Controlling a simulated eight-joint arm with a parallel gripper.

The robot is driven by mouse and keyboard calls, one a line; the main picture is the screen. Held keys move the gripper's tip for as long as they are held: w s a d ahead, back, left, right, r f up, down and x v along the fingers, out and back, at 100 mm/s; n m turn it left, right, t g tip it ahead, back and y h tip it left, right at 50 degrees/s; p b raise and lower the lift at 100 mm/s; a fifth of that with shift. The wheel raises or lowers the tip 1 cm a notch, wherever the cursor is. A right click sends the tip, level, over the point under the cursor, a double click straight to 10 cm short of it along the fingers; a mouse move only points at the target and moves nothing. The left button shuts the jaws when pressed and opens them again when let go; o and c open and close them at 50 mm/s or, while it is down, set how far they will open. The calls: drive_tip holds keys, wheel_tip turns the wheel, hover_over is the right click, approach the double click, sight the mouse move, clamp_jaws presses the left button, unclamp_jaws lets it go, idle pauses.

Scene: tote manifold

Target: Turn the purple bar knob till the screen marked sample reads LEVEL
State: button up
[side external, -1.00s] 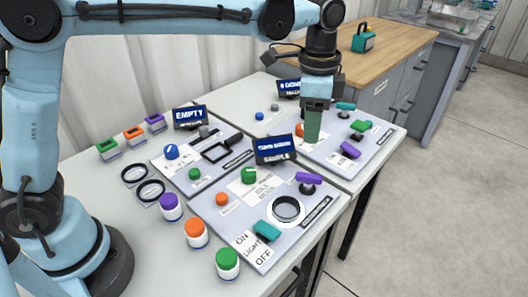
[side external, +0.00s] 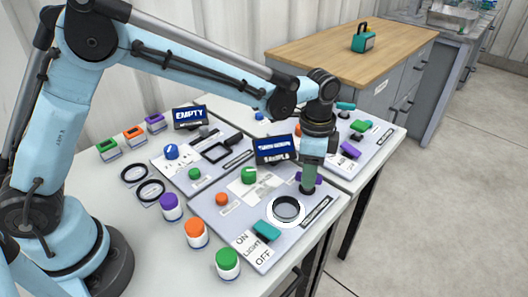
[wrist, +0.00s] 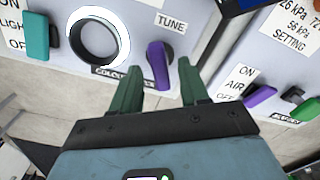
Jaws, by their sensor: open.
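The purple bar knob (wrist: 157,66) stands beside a TUNE label in the wrist view, its bar running roughly up and down the picture. In the side view only part of it (side external: 318,178) shows beside my fingers. My gripper (wrist: 158,72) is open, with one green finger on each side of the knob; I cannot tell whether either touches it. In the side view my gripper (side external: 309,188) points down at the knob. The screen marked sample (side external: 276,149) shows white words on blue that seem to begin with TURN; the rest is too small to read surely.
A black ring on a white disc (side external: 286,209) and a teal switch (side external: 267,230) marked LIGHT are close by on the same panel. Another purple switch (wrist: 260,97), marked AIR, is on the neighbouring panel. A green knob (side external: 249,175) sits left of my gripper.

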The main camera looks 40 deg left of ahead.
drive_tip(key=shift+f, duration=0.3)
clamp_jaws()
drive_tip(key=shift+n, duration=2.9)
unclamp_jaws()
